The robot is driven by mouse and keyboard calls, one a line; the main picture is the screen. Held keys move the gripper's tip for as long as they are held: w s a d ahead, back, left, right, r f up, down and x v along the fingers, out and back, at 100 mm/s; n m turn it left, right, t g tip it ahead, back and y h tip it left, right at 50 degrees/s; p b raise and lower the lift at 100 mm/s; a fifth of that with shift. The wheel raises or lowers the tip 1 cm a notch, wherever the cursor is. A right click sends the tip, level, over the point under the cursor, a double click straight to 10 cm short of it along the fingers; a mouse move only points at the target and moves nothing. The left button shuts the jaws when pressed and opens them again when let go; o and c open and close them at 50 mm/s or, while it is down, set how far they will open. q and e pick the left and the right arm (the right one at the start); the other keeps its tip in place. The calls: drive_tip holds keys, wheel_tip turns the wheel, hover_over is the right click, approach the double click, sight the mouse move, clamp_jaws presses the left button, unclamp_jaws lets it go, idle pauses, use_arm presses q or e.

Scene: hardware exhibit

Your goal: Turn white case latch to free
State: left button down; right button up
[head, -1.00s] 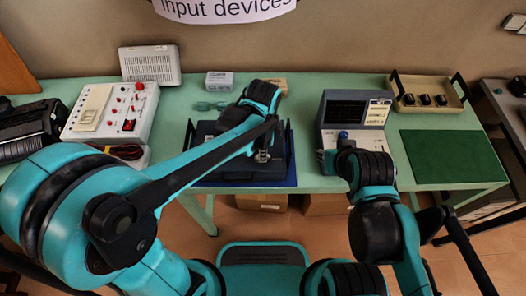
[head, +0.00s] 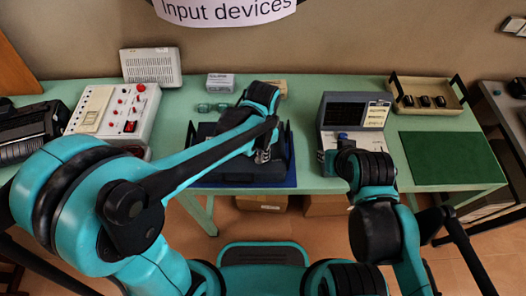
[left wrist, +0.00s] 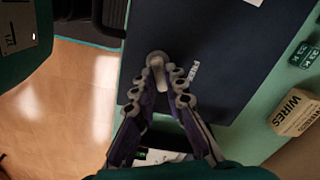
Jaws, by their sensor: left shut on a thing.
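The white-grey latch (left wrist: 157,60) stands on a dark panel (left wrist: 225,75) in the left wrist view. A small white label (left wrist: 193,70) beside it seems to read FREE. My left gripper (left wrist: 165,82) is shut on the latch, its fingertips on either side of it. In the head view my left gripper (head: 263,155) is small and reaches down at the dark case (head: 240,174), mostly covered by my own arm. The latch cannot be made out there. My right arm is at the right of the head view, its gripper hidden.
The dark case lies on a blue mat (head: 280,183) on the green table (head: 300,95). A white box with red knobs (head: 125,108) is left, a grey instrument (head: 350,112) right. The green mat (head: 452,158) is clear.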

use_arm(q)
drive_tip(key=n, duration=0.6)
drive_tip(key=shift+w+a+p, duration=0.25)
drive_tip(key=shift+p, duration=0.1)
drive_tip(key=n, duration=0.6)
drive_tip(key=shift+w+a, duration=0.1)
drive_tip(key=shift+a, duration=0.2)
drive_tip(key=shift+n, duration=0.3)
drive_tip(key=c, duration=1.6)
unclamp_jaws()
drive_tip(key=shift+o, duration=0.2)
wheel_tip(320, 180, up, 12)
